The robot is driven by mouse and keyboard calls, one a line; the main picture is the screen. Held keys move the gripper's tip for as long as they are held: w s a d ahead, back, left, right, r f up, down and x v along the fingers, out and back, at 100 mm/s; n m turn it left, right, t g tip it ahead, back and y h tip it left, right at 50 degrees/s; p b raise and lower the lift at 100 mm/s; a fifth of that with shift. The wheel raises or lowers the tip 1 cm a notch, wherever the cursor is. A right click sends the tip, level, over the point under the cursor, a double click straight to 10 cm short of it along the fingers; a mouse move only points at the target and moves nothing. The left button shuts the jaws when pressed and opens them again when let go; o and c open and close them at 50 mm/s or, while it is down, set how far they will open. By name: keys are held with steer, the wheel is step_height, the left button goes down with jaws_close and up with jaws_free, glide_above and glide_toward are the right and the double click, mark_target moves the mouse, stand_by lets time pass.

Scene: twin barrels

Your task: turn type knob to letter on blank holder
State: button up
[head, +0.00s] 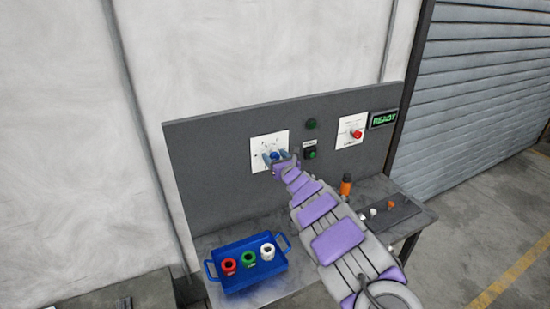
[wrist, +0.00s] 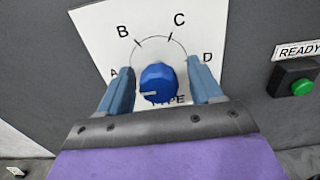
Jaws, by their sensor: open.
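The blue type knob (wrist: 158,78) sits on a white dial plate (wrist: 100,22) marked A, B, C and D. Its white pointer mark faces left and slightly down, below the A. My gripper (wrist: 160,66) is open, with one blue-grey finger on each side of the knob. I cannot tell whether the fingers touch it. In the head view my gripper (head: 275,156) is at the white plate (head: 268,140) on the left of the grey panel. I cannot make out a letter on any holder; a dark board (head: 403,213) with small white and orange pieces lies on the bench.
A blue tray (head: 240,284) holds red (head: 229,266), green (head: 248,259) and white (head: 267,252) ring-shaped pieces. A red knob (head: 357,134) is on another white plate. A green button (wrist: 302,87) sits under a READY label. An orange-black bottle (head: 345,185) stands beside my arm.

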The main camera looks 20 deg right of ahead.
steer(key=shift+c, duration=0.3)
steer(key=c, duration=1)
steer(key=shift+b, duration=0.35)
